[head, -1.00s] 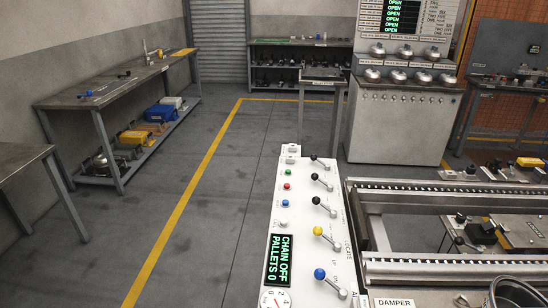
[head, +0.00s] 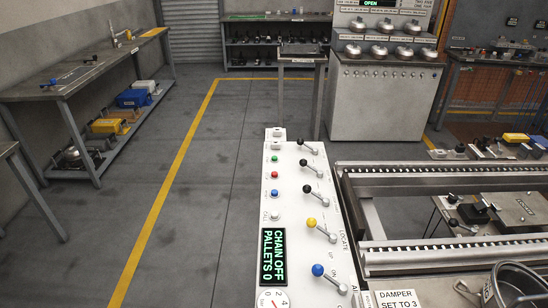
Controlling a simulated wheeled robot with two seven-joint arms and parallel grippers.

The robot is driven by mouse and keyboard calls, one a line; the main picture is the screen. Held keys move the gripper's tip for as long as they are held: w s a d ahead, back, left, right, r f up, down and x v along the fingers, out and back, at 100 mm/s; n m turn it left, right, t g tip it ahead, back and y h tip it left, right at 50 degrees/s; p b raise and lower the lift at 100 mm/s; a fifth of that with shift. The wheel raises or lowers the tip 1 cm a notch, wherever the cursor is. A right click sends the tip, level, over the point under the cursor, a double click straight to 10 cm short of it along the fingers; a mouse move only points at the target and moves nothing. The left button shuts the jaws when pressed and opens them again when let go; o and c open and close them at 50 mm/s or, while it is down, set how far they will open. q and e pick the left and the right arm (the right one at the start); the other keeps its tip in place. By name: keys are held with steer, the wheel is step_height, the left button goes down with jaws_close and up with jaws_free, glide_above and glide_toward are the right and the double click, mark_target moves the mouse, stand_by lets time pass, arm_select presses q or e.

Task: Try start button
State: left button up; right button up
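A white control panel (head: 287,214) stands in the lower middle of the head view. Its left column holds a green button (head: 275,156), a red button (head: 274,174), a blue button (head: 274,193) and a pale button (head: 274,214). I cannot read which one is the start button. Below them a display (head: 272,257) reads "CHAIN OFF PALLETS 0". Levers with black, yellow and blue knobs run down the panel's right side. Neither of my grippers is in the view.
A roller conveyor frame (head: 440,168) stands right of the panel. A "DAMPER SET TO 3" sign (head: 396,300) is at its near end. A workbench (head: 75,82) with a lower shelf is at the left. The floor (head: 190,180) left of the panel is clear.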

steer(key=shift+w+a+r, duration=0.15)
steer(key=shift+w+r, duration=0.1)
steer(key=shift+w, duration=0.25)
